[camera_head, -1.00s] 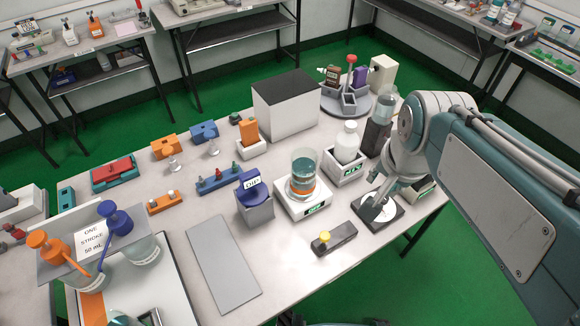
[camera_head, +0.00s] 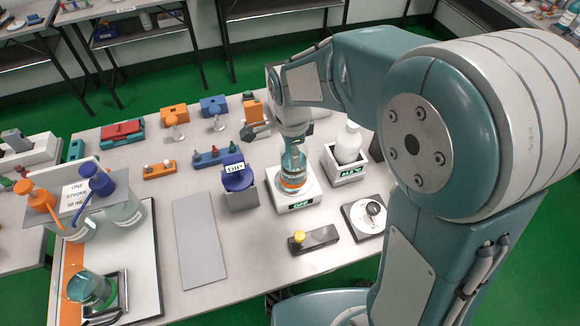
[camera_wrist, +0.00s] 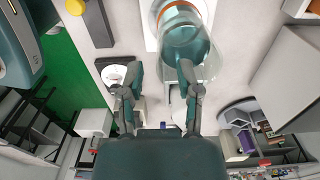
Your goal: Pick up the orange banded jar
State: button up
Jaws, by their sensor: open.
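The orange banded jar (camera_head: 292,182) is clear glass with an orange band and bluish contents. It stands upright on a white device with a green OFF label (camera_head: 302,205). In the wrist view the jar (camera_wrist: 187,38) shows at the top, right of centre, its orange rim end farthest up. My gripper (camera_head: 292,140) is at the jar's upper part in the head view and partly hides it. In the wrist view my gripper (camera_wrist: 160,70) has two separate fingers with nothing between them. The right finger overlaps the jar's near side; I cannot tell whether they touch.
A white bottle (camera_head: 348,142) in a labelled box stands close right of the jar. A blue-topped grey box (camera_head: 239,188) is close left. A yellow-knobbed block (camera_head: 314,238) and a round dial plate (camera_head: 366,216) lie in front. A flat grey plate (camera_head: 199,240) lies left.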

aim_at(297, 172)
jog(key=shift+d+f, duration=0.1)
jog(key=shift+f, duration=0.5)
jog(key=shift+d+f, duration=0.2)
jog(key=shift+f, duration=0.05)
jog(key=f, duration=0.2)
jog(key=d+f, duration=0.1)
jog(key=f, duration=0.1)
jog(key=shift+w+d+f, duration=0.15)
jog(key=shift+d+f, duration=0.05)
jog(key=shift+a+f, duration=0.1)
jog(key=shift+f, duration=0.2)
jog(key=shift+a+f, duration=0.1)
jog(key=shift+a, duration=0.2)
jog(key=shift+d, duration=0.1)
jog(key=c, duration=0.6)
jog(key=shift+d, duration=0.15)
grip_shut()
